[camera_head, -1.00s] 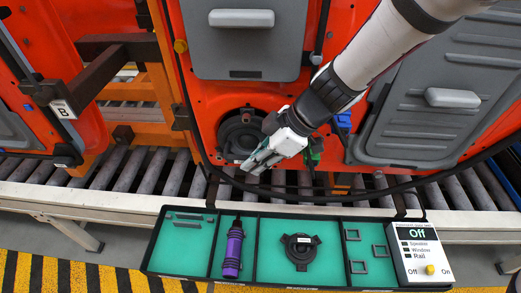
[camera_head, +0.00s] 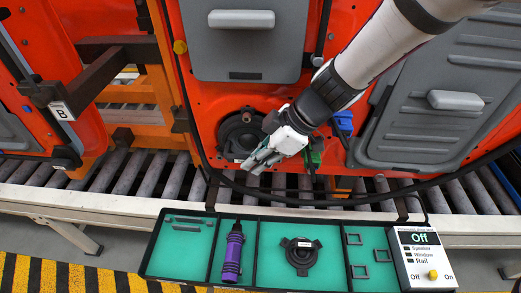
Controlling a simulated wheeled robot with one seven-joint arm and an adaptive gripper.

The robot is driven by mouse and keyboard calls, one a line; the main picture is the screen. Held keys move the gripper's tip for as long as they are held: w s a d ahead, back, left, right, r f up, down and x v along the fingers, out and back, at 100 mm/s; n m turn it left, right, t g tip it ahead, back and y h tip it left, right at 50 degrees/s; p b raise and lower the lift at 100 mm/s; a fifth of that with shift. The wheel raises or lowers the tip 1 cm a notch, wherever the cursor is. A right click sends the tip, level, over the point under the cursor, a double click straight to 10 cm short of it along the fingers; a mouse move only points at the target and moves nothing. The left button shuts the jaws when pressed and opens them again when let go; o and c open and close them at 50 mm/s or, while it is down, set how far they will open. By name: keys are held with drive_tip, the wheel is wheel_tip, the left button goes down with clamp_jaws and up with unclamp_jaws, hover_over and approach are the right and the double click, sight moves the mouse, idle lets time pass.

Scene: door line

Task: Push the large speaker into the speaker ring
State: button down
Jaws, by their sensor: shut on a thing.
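A black round speaker part (camera_head: 236,134) sits against the lower part of the orange door, left of my gripper. I take it as the large speaker at the speaker ring; the ring cannot be told apart from it, nor how deep it sits. My gripper (camera_head: 259,163) reaches in from the upper right. Its fingers are close together at the lower right edge of the black part, shut on it as far as I can see. The exact contact is hidden by the fingers and wrist.
A green-lined tray below holds a purple-black tool (camera_head: 233,256), another black round part with tabs (camera_head: 301,256) and small grey frames (camera_head: 362,255). A control box (camera_head: 424,258) reads "Off". A black cable (camera_head: 330,201) curves below my gripper. A roller conveyor (camera_head: 128,172) runs behind.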

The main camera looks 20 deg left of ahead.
drive_tip(key=shift+w, duration=0.15)
drive_tip(key=c, duration=1.5)
unclamp_jaws()
drive_tip(key=shift+c, duration=0.2)
drive_tip(key=v, duration=1.9)
drive_tip(key=shift+d, duration=0.35)
